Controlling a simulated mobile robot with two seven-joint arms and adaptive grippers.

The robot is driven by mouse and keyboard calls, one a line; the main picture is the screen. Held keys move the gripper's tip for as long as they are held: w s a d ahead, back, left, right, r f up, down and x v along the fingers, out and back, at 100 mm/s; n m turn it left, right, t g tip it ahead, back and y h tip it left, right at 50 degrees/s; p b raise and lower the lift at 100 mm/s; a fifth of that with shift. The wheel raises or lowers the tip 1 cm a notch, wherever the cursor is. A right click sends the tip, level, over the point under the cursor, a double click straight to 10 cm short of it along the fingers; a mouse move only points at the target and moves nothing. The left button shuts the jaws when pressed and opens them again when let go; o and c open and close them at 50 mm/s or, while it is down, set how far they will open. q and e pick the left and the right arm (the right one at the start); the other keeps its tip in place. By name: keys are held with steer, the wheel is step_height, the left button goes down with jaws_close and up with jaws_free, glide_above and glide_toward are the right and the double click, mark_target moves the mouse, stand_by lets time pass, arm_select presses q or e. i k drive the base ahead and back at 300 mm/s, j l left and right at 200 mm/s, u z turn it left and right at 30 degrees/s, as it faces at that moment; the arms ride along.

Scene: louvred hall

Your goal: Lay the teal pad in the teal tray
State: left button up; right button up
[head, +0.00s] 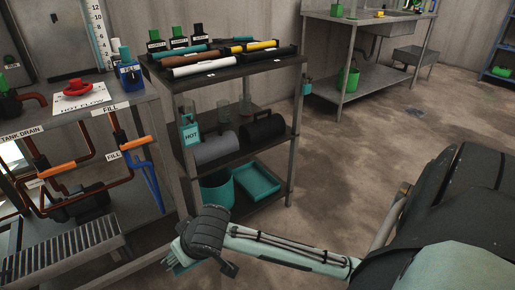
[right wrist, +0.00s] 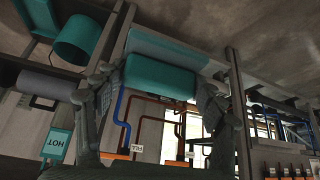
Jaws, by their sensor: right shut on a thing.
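The teal tray (head: 258,181) is on the low shelf of the dark rack, to the right of a teal bucket (head: 217,190). My right gripper (head: 176,257) is in front of the rack, to the left of and nearer than the tray. In the right wrist view its two fingers (right wrist: 160,95) are shut on the teal pad (right wrist: 160,78), one at each side. In the head view only a little of the pad shows beside the gripper. In the right wrist view the bucket (right wrist: 77,40) and part of the tray (right wrist: 38,18) show at upper left. My left gripper is not in view.
A grey roll (head: 215,149) and a black case (head: 262,131) are on the middle shelf above the tray. A rack post (head: 290,165) stands at the tray's right. Pipes (head: 60,185) and a slatted bench (head: 65,258) are left. The floor (head: 350,180) at right is clear.

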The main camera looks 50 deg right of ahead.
mark_target(255, 182)
steer(key=k+l+u, duration=0.1)
steer(key=l, duration=0.3)
steer(key=k+l, duration=0.1)
steer(key=l, duration=0.3)
steer(key=k+l+u, duration=0.15)
steer(key=l, duration=0.3)
steer(key=k+l, duration=0.1)
steer(key=l, duration=0.3)
steer(key=k+l+u, duration=0.15)
steer(key=l, duration=0.2)
steer(key=k+l, duration=0.15)
steer(key=l, duration=0.25)
steer(key=k+l+u, duration=0.15)
steer(key=l, duration=0.2)
